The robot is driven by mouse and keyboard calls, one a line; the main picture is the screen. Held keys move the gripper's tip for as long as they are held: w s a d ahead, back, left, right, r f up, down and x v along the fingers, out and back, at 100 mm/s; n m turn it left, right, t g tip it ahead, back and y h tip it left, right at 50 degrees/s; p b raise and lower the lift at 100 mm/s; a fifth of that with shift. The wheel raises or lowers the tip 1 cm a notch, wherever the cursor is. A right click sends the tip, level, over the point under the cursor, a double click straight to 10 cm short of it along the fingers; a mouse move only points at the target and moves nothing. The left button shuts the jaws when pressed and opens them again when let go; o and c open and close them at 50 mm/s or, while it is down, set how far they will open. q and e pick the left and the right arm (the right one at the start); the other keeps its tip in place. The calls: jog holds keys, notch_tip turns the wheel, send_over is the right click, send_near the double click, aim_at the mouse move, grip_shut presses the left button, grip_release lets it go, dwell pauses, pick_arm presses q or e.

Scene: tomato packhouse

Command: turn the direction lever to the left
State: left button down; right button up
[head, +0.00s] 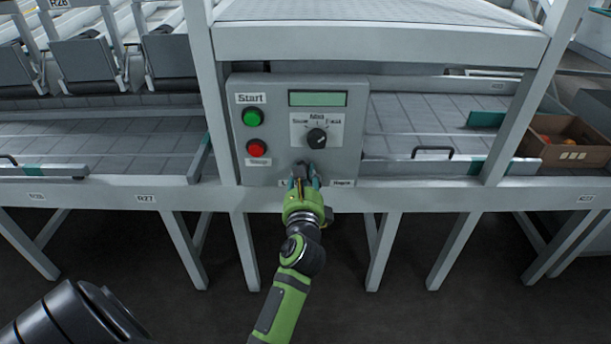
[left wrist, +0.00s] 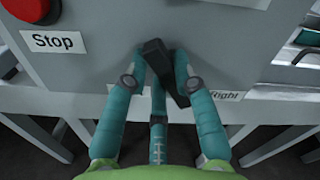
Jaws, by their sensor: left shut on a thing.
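The direction lever (head: 301,169) is a dark handle low on the grey control panel (head: 270,90), below the selector knob. In the left wrist view, the black lever (left wrist: 160,58) slants down and right, its lower end near the "Right" label (left wrist: 228,96). My left gripper (head: 304,182) is at the lever from below, and its teal fingers (left wrist: 160,66) close around it on both sides. The fingers and hand hide part of the lever and most of the left label. My right gripper is not in view.
The panel has a green start button (head: 252,117), a red stop button (head: 257,148), a black selector knob (head: 317,138) and a small display (head: 317,99). Conveyor belts run on both sides. A cardboard box (head: 567,150) with red fruit stands at right. Frame posts flank the panel.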

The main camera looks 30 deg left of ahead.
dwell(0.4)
pick_arm(q)
jog(key=c, duration=1)
grip_release()
